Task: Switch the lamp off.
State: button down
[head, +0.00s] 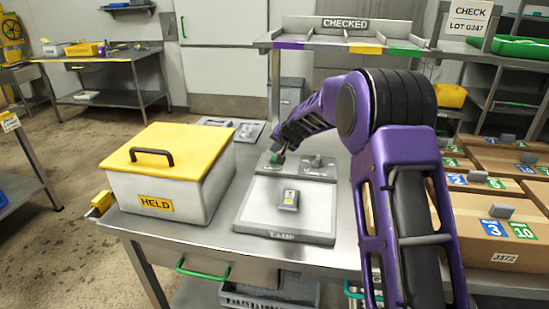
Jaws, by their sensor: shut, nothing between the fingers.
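The lamp (262,214) is a flat grey box with a pale top panel, lying on the steel table and marked LAMP on its front edge. A small grey item with a label (288,200) lies on its panel. The raised back strip has a small grey control (318,161) on the right and a green piece (274,158) on the left. My gripper (277,152) is shut and empty, pointing down at the left of this strip, right by the green piece. I cannot tell whether it touches it. Whether the panel is lit is unclear.
A white box with a yellow lid (158,202), marked HELD, stands left of the lamp. A shelf marked CHECKED (345,48) rises behind. Cartons (488,236) with grey pieces on top are at the right. A drawer with a green handle (205,272) is below the table.

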notch_tip(320, 180, up, 6)
jog(key=p, duration=0.3)
jog(key=shift+p, duration=0.4)
